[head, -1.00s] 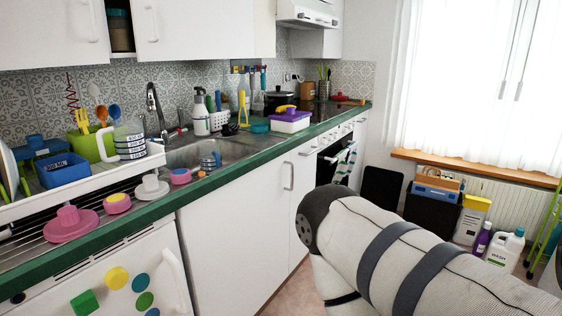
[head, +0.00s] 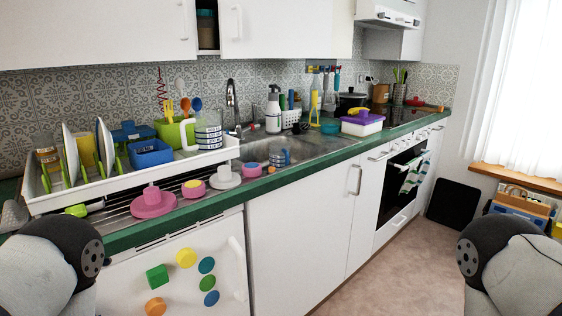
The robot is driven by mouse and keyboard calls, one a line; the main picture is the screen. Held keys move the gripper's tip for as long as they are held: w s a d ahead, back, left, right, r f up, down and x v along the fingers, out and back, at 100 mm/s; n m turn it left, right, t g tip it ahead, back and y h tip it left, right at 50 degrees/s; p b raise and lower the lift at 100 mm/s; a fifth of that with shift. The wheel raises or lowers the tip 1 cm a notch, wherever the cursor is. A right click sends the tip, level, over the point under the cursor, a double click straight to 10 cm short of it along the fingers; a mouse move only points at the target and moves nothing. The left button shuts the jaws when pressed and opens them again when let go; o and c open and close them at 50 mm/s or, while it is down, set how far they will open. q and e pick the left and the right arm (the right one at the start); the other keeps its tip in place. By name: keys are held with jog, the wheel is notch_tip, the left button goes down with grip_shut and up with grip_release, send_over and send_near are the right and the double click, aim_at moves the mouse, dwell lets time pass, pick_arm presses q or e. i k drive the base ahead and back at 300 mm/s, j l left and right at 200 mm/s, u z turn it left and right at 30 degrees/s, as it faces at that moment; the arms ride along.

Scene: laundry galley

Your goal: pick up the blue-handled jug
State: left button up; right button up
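A small clear jug with blue bands and what looks like a blue handle (head: 281,158) is in the sink (head: 315,150), near its left end. A larger clear measuring jug (head: 209,136) with blue bands and a white handle stands at the right end of the white dish rack (head: 130,178). Neither of my grippers shows. Only rounded grey parts of my arms are in view, at the lower left and lower right corners, well apart from both jugs.
Pink items (head: 153,203) and a white item (head: 223,177) sit on the drainer in front of the rack. A purple-lidded box (head: 362,124) stands right of the sink. White cabinets (head: 300,225) are below the green counter edge. The floor (head: 385,270) is clear.

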aim_at(280, 150)
jog(key=i+l+u, duration=0.35)
jog(key=l, duration=0.15)
jog(key=l+u, duration=0.35)
jog(key=l, duration=0.15)
jog(key=i+l+u, duration=0.15)
jog(key=l+u, duration=0.2)
jog(key=l, duration=0.25)
jog(key=l+u, duration=0.3)
jog(key=l, duration=0.3)
